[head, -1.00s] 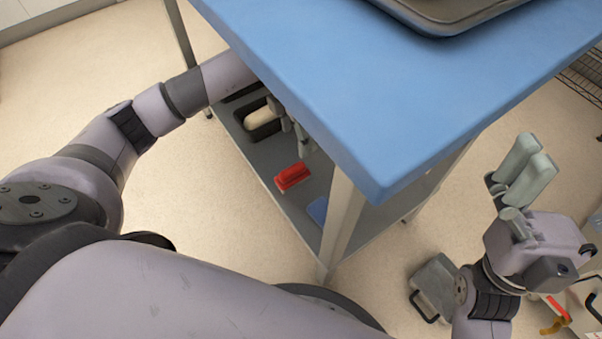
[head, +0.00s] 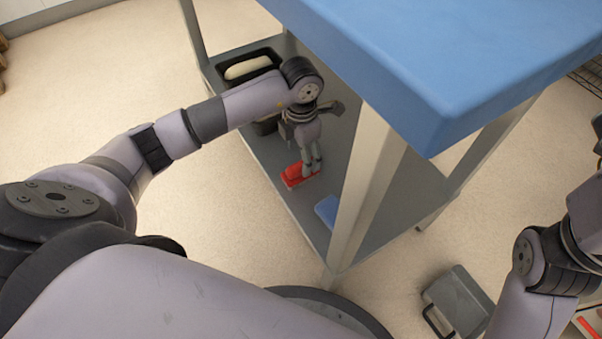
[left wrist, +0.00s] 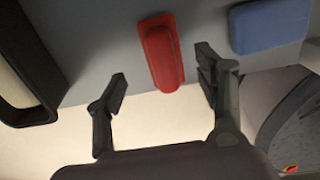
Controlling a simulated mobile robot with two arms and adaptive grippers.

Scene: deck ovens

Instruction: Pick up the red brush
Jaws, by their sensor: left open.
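The red brush (head: 294,176) lies on the grey lower shelf of the blue-topped table in the head view. In the left wrist view the red brush (left wrist: 162,52) shows between and beyond the two fingers. My left gripper (head: 312,168) reaches down at the brush, its fingertips overlapping the brush's right part in the head view. In the left wrist view the left gripper (left wrist: 163,88) has its fingers spread wide, with nothing between them but the brush's near end. I cannot tell whether a finger touches the brush. My right gripper is out of frame; only its arm shows at the right.
A blue item (head: 327,210) lies on the shelf (head: 283,195) beside the brush. A dark tin with pale dough (head: 247,68) stands farther back. The blue tabletop (head: 400,60) and a table leg (head: 368,185) overhang close by. A grey case (head: 459,303) is on the floor.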

